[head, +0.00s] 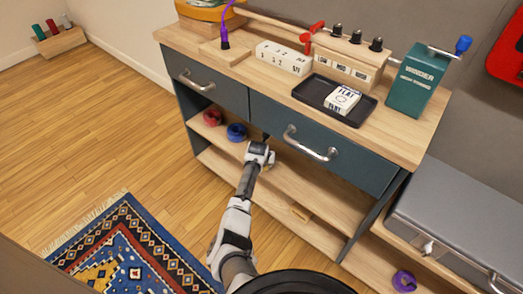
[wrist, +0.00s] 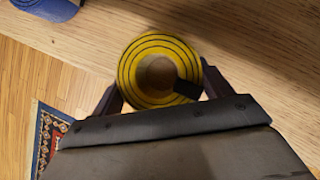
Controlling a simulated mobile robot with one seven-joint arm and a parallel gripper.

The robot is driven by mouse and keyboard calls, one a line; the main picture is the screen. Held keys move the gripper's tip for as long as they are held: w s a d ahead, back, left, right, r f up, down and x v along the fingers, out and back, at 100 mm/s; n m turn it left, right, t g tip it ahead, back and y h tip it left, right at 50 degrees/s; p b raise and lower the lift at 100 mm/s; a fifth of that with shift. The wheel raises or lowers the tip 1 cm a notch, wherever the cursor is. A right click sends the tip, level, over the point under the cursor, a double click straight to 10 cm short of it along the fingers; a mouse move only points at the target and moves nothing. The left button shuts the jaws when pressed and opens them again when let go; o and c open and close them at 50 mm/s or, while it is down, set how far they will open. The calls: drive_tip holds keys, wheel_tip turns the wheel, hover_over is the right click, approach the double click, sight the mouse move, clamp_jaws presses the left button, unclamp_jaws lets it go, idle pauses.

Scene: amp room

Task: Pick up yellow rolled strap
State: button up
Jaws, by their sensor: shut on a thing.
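The yellow rolled strap (wrist: 140,87) is a round coil with dark lines and a dark tab, seen in the wrist view between the fingers of my gripper (wrist: 160,95). The gripper is shut on it, one finger on each side. In the head view my gripper (head: 262,155) is at the front of the upper open shelf, below the drawers. The strap is mostly hidden there behind the gripper. I cannot tell whether the strap still touches the shelf.
A blue roll (head: 237,132) and a red roll (head: 212,117) lie on the upper shelf (head: 325,190) left of my gripper. The drawer handle (head: 310,146) juts out above it. A purple roll (head: 404,281) is at lower right. A patterned rug (head: 128,250) covers the floor at left.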

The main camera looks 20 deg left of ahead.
drive_tip(key=s+d+p, duration=0.3)
drive_tip(key=s+p, duration=0.9)
drive_tip(key=p, duration=0.1)
drive_tip(key=shift+p, duration=0.3)
